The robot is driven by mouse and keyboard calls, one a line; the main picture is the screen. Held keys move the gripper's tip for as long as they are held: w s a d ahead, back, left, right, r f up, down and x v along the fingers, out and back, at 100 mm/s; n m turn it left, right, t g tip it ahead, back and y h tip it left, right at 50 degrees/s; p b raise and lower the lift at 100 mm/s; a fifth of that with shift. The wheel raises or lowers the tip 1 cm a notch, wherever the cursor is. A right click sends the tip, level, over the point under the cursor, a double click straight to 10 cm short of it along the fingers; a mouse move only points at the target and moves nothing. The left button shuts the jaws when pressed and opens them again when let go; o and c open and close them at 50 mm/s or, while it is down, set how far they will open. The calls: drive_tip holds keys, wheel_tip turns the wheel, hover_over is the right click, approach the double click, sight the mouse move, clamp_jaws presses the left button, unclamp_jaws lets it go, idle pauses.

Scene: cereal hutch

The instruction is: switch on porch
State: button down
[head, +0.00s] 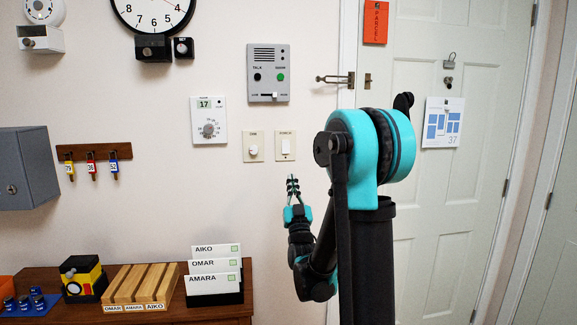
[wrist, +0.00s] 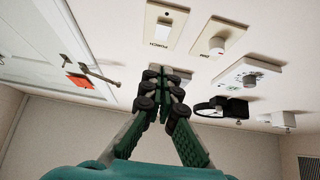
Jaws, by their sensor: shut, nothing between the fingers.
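The porch switch (head: 285,146) is a white rocker on a cream plate labelled PORCH, on the wall left of the door. My gripper (head: 293,184) is shut and empty, a little below the porch plate in the head view. In the wrist view its closed fingertips (wrist: 160,77) appear apart from the switch. Whether the rocker is on is unclear.
Above the switches is an intercom panel (head: 268,73). A thermostat (head: 208,120) is to the left. The door (head: 425,200) with a latch is to the right. A wooden cabinet (head: 215,309) with card holders stands below left.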

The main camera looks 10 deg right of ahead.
approach(286, 149)
wheel_tip(286, 149, up, 4)
drive_tip(key=w, duration=0.3)
drive_tip(key=shift+w, duration=0.1)
drive_tip(key=shift+w+f, duration=0.15)
drive_tip(key=shift+w, duration=0.55)
